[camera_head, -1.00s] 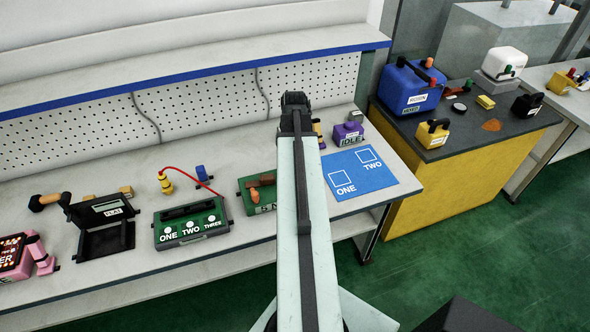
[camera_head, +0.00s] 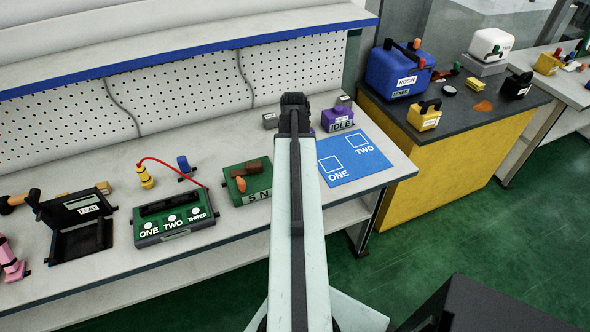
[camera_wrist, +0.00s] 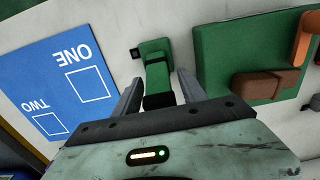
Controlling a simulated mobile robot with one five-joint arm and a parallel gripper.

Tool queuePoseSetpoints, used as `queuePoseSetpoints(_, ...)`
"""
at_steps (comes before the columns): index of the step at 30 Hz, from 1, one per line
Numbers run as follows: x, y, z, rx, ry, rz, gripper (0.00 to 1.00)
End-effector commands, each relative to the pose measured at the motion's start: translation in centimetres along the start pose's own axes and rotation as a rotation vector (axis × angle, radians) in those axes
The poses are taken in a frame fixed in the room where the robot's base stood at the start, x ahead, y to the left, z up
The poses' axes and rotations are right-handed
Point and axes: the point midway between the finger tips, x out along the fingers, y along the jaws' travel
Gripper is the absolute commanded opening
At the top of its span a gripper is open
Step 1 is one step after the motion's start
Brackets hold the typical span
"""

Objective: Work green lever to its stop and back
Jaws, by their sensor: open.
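The green lever (camera_wrist: 156,62) shows in the wrist view as a short green piece with a dark band and a darker near end. A small dark block sits beside its far end on the pale bench. My gripper (camera_wrist: 158,90) is open, with one finger on each side of the lever's near part. I cannot tell whether either finger touches it. In the head view my gripper (camera_head: 295,108) points away over the bench, and my arm hides the lever.
A green box marked 5 N (camera_head: 258,197) stands left of my arm, and a blue mat marked ONE and TWO (camera_head: 372,170) lies right. A purple IDLE block (camera_head: 337,118) stands behind the mat. Further left is a green ONE TWO THREE box (camera_head: 175,238).

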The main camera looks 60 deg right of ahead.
Motion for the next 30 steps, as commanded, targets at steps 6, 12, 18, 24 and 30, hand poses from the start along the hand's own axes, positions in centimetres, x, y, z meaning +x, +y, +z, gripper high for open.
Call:
queuePoseSetpoints(6, 0.05, 0.03, 0.01, 0.001, 0.0, 0.0, 0.49)
queuePoseSetpoints(12, 0.04, 0.05, 0.01, 0.001, 0.0, 0.0, 0.0)
queuePoseSetpoints(18, 0.04, 0.07, 0.02, 0.001, 0.0, 0.0, 0.0)
queuePoseSetpoints(24, 0.04, 0.09, 0.02, 0.002, 0.0, 0.0, 0.0)
queuePoseSetpoints(30, 0.05, 0.11, 0.03, 0.002, 0.0, 0.0, 0.0)
